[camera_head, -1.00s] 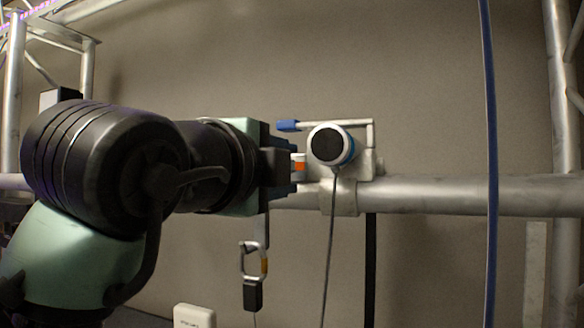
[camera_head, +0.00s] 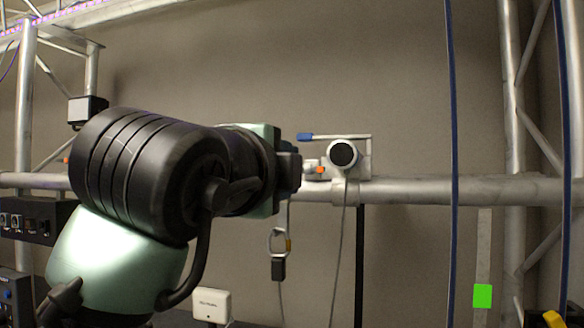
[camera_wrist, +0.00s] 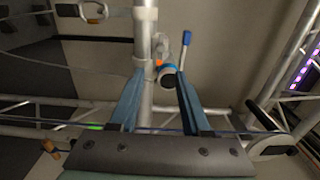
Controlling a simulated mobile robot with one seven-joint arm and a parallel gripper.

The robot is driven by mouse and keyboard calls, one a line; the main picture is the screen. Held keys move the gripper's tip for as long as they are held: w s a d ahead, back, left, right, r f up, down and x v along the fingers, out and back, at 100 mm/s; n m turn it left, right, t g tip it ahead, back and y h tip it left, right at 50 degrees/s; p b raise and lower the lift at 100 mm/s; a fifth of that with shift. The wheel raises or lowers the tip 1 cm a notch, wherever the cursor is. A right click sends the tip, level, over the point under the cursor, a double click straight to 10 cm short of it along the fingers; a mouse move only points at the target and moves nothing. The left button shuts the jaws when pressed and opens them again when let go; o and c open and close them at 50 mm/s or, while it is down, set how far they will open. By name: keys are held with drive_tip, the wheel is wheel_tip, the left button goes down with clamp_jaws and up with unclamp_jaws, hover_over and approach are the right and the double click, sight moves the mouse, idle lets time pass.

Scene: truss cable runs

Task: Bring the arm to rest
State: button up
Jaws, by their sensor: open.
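My arm reaches across the left half of the head view, with my gripper (camera_head: 298,168) at its right end, near the horizontal truss tube (camera_head: 440,190). In the wrist view my gripper (camera_wrist: 157,88) shows two blue fingers spread apart with nothing held between them. Beyond the fingertips is a clamp-mounted round device (camera_head: 343,155) with a black face and a blue-tipped lever (camera_head: 306,137). The device also shows in the wrist view (camera_wrist: 167,75), apart from the fingers as far as I can tell.
A carabiner (camera_head: 278,243) hangs below the tube near my gripper. A blue cable (camera_head: 453,150) runs down the right side, before an upright truss (camera_head: 515,120). A white box (camera_head: 211,305) sits low in the middle. A dark panel with connectors (camera_head: 35,220) is at left.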

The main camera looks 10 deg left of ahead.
drive_tip(key=shift+w, duration=0.1)
drive_tip(key=s+d+n+t+h+b, duration=0.2)
drive_tip(key=s+d+n+t, duration=0.3)
drive_tip(key=d+n, duration=0.35)
drive_tip(key=s+d+f+n+t+y, duration=0.1)
drive_tip(key=s+n+t, duration=0.1)
drive_tip(key=s+n, duration=0.3)
drive_tip(key=s+d+f+n+t+y, duration=0.1)
drive_tip(key=s+n+t+y, duration=0.1)
drive_tip(key=s+n, duration=0.3)
drive_tip(key=shift+s+d+f, duration=0.3)
drive_tip(key=shift+s+f, duration=0.1)
drive_tip(key=shift+s, duration=0.35)
